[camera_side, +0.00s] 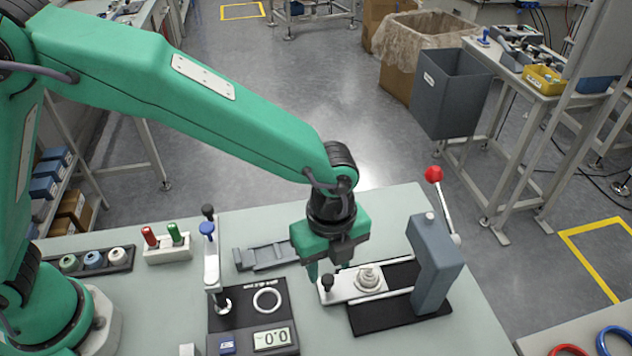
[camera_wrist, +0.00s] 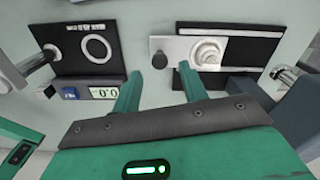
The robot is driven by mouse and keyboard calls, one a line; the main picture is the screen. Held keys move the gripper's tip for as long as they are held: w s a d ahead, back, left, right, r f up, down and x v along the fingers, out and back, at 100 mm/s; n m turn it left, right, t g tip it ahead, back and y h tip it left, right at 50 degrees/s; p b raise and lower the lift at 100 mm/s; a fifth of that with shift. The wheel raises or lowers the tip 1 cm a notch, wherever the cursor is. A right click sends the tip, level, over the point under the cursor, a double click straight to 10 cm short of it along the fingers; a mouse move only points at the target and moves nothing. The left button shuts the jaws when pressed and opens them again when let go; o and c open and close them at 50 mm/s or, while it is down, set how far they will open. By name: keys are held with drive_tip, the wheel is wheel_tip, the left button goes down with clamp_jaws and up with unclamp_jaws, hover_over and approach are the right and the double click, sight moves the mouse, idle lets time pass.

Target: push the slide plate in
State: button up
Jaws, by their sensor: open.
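The slide plate (camera_side: 345,289) is a pale metal plate with a black knob (camera_side: 327,282) at its left end. A stacked, round, pale part (camera_side: 368,277) sits on it. The plate sticks out to the left of the grey press (camera_side: 433,265) on a black base. In the wrist view the plate (camera_wrist: 178,47) and its knob (camera_wrist: 159,60) show just beyond my fingertips. My gripper (camera_wrist: 160,70) is open and empty. In the side view it hangs above and behind the knob, whose line passes between the fingers in the wrist view. Contact with the knob cannot be told.
The press lever has a red ball (camera_side: 433,174). A black device with a display (camera_side: 272,338) and a blue-knobbed clamp (camera_side: 208,240) stand left of the plate. A grey bracket (camera_side: 265,256) lies behind. Bare bench separates device and press base.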

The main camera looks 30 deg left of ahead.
sight(328, 278)
drive_tip(key=shift+f, duration=1.5)
clamp_jaws()
